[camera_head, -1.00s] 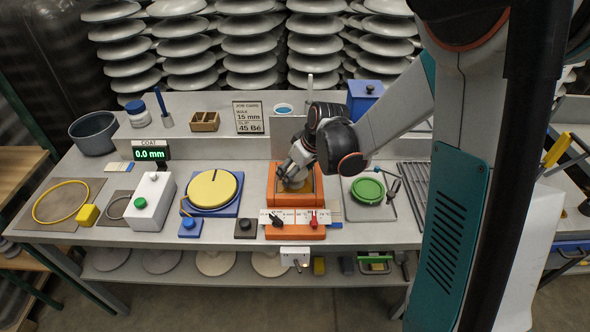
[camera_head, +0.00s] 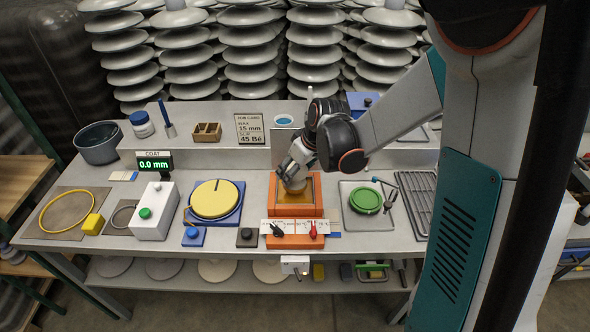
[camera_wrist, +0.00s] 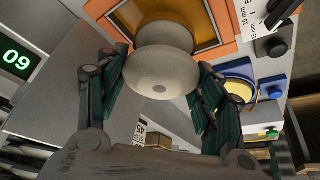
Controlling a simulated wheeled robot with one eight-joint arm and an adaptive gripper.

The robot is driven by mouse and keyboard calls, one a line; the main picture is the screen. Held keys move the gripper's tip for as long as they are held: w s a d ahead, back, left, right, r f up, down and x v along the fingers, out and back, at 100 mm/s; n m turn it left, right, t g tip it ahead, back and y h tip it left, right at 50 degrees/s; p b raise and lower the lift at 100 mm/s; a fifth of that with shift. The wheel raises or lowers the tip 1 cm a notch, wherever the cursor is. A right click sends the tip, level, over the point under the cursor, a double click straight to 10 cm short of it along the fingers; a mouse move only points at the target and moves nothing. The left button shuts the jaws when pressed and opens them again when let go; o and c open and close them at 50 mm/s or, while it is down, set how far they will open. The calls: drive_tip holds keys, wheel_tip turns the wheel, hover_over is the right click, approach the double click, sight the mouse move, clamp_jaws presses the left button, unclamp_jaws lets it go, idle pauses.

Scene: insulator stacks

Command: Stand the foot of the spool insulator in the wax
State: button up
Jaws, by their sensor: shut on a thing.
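The spool insulator (camera_wrist: 158,80) is cream and rounded, with a broad near flange and a narrower part beyond it in the wrist view. My gripper (camera_wrist: 161,66) is shut on it, one dark finger on each side. In the head view my gripper (camera_head: 291,178) hangs over the back of the orange wax station (camera_head: 317,191). In the wrist view the wax (camera_wrist: 185,18) lies behind the insulator's far end. I cannot tell whether the foot touches it.
A yellow disc on a blue base (camera_head: 215,199) stands left, a green dish (camera_head: 366,200) and a wire rack (camera_head: 418,199) right. Two knobs (camera_head: 295,229) sit on the station's front. A job card (camera_head: 249,129) and small containers stand on the rear shelf.

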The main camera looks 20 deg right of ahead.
drive_tip(key=shift+r+p, duration=1.35)
drive_tip(key=shift+r, duration=0.7)
